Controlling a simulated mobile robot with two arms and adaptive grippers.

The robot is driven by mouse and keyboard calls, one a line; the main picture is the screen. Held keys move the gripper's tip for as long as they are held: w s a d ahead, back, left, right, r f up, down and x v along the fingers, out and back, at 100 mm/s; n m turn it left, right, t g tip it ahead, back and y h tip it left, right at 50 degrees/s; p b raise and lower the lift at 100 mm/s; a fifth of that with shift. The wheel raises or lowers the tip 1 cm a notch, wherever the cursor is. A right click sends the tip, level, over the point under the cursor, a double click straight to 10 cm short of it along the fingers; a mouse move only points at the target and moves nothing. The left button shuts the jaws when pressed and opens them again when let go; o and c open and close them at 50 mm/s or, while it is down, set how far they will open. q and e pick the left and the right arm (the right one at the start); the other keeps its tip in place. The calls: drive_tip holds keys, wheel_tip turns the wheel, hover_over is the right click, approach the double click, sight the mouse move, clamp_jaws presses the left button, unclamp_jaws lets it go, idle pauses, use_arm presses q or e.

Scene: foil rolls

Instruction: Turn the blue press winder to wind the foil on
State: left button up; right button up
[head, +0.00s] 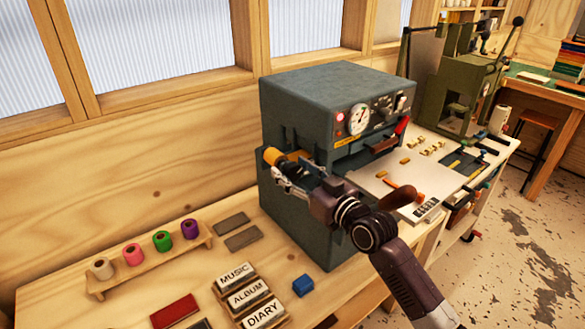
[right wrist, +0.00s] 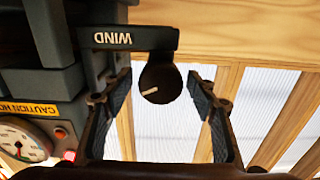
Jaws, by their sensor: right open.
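The blue-grey press (head: 300,95) stands on the bench against the wall in the head view. A yellow-orange roll end (head: 271,155) shows at its left side, partly hidden by my right gripper. My right gripper (head: 298,177) is open at the press's left front. In the right wrist view, a dark round winder knob (right wrist: 160,84) with a pale pointer mark sits between the open fingers, with a gap on both sides. Above it is a dark bracket (right wrist: 150,40) marked WIND, upside down in this view. My left gripper is not in view.
A wooden rack (head: 150,262) holds several coloured foil rolls at the left. Title blocks (head: 247,295), a red block (head: 174,312) and a small blue block (head: 303,286) lie on the front of the bench. A green press (head: 460,85) stands farther right.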

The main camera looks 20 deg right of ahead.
drive_tip(key=c, duration=1.2)
drive_tip(key=shift+m, duration=0.3)
